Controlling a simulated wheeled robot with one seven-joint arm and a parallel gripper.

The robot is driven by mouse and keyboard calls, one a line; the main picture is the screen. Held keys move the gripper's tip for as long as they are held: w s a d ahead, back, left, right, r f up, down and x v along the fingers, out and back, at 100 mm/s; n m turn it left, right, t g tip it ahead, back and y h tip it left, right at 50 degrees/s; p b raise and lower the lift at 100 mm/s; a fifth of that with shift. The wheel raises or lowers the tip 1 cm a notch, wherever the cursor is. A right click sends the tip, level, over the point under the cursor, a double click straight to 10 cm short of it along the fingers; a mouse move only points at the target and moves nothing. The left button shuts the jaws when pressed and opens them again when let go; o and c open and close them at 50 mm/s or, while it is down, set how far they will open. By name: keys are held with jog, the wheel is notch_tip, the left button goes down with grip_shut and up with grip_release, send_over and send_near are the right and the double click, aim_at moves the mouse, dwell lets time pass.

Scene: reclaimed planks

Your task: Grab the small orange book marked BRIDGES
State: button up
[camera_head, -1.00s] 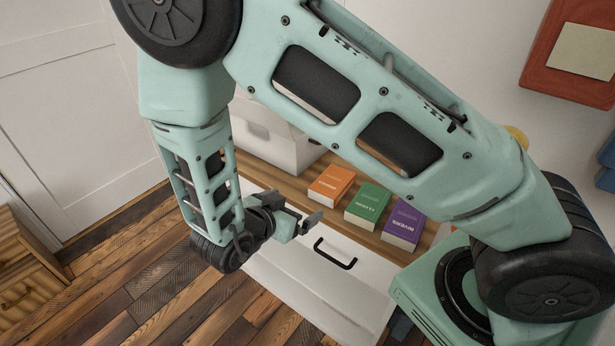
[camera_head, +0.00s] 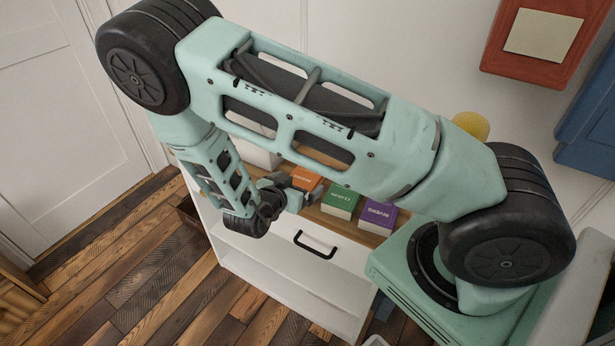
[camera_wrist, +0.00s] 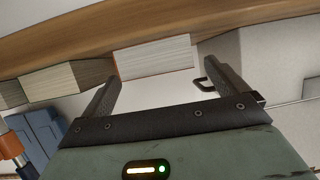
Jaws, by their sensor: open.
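The small orange book (camera_head: 307,177) lies on the wooden top of a white cabinet, at the left end of a row of books. My gripper (camera_head: 294,191) is just in front of it and partly hides it in the head view. In the wrist view, the orange book (camera_wrist: 153,58) shows its pale page edge with a thin orange-red cover line. It sits ahead of and between the fingertips of my open gripper (camera_wrist: 160,74). I see no contact, and nothing is held. The lettering is too small to read surely.
A green book (camera_head: 341,202) and a purple book (camera_head: 378,217) lie to the right. A white box (camera_head: 253,152) stands to the left, mostly behind my arm. The cabinet front has a black handle (camera_head: 315,245). Wooden floor (camera_head: 130,275) is clear at the left.

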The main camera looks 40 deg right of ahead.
aim_at(304, 178)
jog(key=p+x, duration=0.1)
jog(key=x, duration=0.3)
jog(key=shift+d+f, duration=0.2)
jog(key=shift+f, duration=0.05)
jog(key=shift+s, duration=0.1)
jog(key=shift+c, duration=0.4)
jog(key=c, duration=1.1)
